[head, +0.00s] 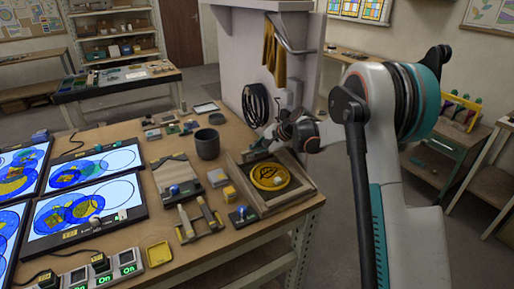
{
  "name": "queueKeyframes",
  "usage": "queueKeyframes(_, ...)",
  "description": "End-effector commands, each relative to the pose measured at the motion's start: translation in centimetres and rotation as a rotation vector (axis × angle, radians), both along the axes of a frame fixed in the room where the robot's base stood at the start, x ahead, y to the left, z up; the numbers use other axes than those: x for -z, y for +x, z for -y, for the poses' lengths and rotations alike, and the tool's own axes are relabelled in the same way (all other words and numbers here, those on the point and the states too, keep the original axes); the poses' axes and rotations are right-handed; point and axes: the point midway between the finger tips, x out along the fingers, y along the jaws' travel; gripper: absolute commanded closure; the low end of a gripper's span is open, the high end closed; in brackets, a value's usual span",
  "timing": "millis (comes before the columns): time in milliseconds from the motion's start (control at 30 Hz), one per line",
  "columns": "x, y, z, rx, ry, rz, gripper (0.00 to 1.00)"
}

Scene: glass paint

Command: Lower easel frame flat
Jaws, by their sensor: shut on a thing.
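The easel frame (236,179) is a small wooden frame at the right corner of the worktable, with a round yellow glass-like disc (270,176) with dark lines inside it. My gripper (262,144) comes in from the right and is shut at the frame's far edge. The fingertips are small and partly hidden by the wrist, so the exact contact is hard to see. The frame looks low over the table; I cannot tell how far it is tilted.
A dark cup (207,144), a wooden board (176,174) and brushes or tools (198,221) lie left of the frame. Lit panels (88,209) with blue circles fill the table's left side. A pale partition (250,60) with a hanging cloth (273,55) stands behind.

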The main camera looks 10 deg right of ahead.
Motion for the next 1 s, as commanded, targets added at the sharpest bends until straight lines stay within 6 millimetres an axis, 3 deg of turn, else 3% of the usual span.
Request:
queueKeyframes(300, 1.5, 0.3, -0.1, -0.001, 0.0, 0.001, 1.0)
queueKeyframes(833, 1.9, 0.3, -0.1, -0.002, -0.003, -0.001, 1.0)
queueKeyframes(867, 1.9, 0.2, -0.1, -0.002, -0.003, -0.001, 0.85)
queueKeyframes(900, 1.9, 0.2, -0.1, -0.002, -0.002, -0.001, 0.8)
queueKeyframes(1000, 1.8, 0.3, -0.1, -0.002, -0.002, -0.001, 0.8)
